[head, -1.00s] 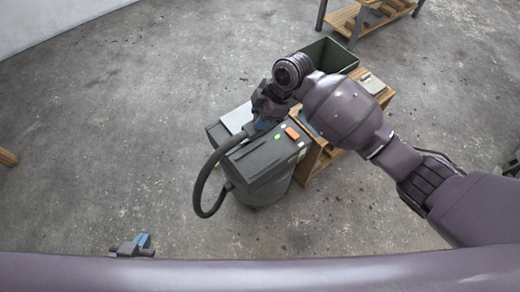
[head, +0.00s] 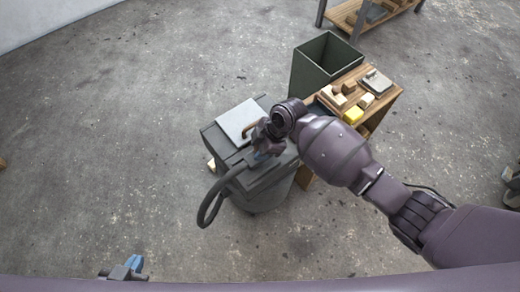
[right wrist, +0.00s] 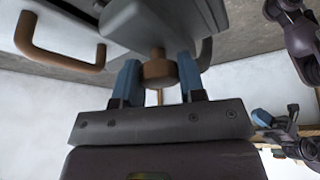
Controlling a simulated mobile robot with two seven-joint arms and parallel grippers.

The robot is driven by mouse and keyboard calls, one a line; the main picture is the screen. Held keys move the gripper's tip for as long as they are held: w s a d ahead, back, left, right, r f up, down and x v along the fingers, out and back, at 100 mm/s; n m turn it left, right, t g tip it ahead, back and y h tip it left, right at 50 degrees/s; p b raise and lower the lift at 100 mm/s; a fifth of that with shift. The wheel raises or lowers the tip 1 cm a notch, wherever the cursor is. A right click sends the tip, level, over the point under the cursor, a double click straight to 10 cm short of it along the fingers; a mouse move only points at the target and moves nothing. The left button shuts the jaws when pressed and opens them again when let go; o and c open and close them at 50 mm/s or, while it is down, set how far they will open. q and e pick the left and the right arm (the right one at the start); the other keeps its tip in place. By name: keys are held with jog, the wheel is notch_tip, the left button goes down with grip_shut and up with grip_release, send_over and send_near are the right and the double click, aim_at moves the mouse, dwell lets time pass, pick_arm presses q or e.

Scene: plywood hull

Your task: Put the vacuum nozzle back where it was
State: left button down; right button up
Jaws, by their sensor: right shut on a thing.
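The vacuum (head: 262,196) is a dark grey canister with a flat lid, standing on the floor in the middle of the head view. Its black hose (head: 207,206) loops out on the left side and up toward my right gripper (head: 264,151). That gripper is above the lid, and my arm hides part of it. In the right wrist view its blue fingers (right wrist: 157,82) are shut on a brown round piece beneath a dark grey body, apparently the vacuum nozzle (right wrist: 158,69). My left gripper (head: 128,268) is low at the left, away from the vacuum; its jaw gap is unclear.
A wooden bench (head: 388,98) holds several small blocks and a grey item. An open dark green bin (head: 303,79) stands behind. The floor at left is clear.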

notch_tip(320, 180, down, 3)
jog(key=shift+r, duration=0.35)
jog(key=o, duration=1.1)
pick_arm(q)
jog(key=shift+w+d+r, duration=0.1)
jog(key=shift+w+d, duration=0.05)
jog(key=shift+w, duration=0.3)
pick_arm(e)
jog(key=shift+o, duration=0.2)
